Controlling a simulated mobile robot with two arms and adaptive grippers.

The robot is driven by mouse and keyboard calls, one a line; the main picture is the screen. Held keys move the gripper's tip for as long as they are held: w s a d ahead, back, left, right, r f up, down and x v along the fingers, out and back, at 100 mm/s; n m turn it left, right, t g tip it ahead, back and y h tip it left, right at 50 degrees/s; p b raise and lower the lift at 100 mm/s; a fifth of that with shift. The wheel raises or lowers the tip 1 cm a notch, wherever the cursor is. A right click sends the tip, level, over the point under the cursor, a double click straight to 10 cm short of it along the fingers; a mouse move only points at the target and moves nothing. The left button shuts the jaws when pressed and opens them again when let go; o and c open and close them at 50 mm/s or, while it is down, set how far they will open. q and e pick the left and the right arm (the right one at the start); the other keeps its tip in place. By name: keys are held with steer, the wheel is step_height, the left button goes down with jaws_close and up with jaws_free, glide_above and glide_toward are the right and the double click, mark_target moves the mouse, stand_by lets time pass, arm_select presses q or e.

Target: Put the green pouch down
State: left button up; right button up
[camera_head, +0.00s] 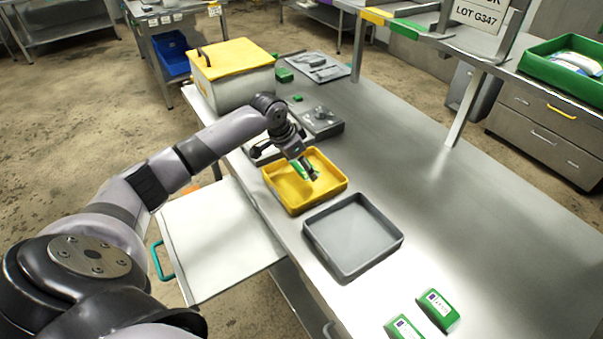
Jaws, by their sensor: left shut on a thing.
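My left gripper (309,173) reaches in from the left and points down over the yellow tray (274,187). It is shut on the green pouch (297,169), which shows as a small bright green patch beside and behind the fingers. The gripper hides part of the pouch. The pouch is within the outline of the yellow tray; I cannot tell whether it touches the tray floor. My right gripper is not in view.
An empty grey tray (352,237) stands just nearer than the yellow tray. Two green packs (438,311) lie on the steel table (490,240) near the front. A yellow-lidded box (232,62) stands at the back left. A white pull-out shelf (215,240) sticks out left. The table's right side is clear.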

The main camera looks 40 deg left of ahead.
mark_target(302, 183)
arm_select(q)
steer(key=shift+f, duration=2.15)
steer(key=o, duration=1.3)
steer(key=shift+f, duration=0.15)
steer(key=shift+c, duration=0.2)
steer(key=v, duration=1.2)
steer(key=shift+b, duration=0.4)
steer(key=shift+s, duration=0.1)
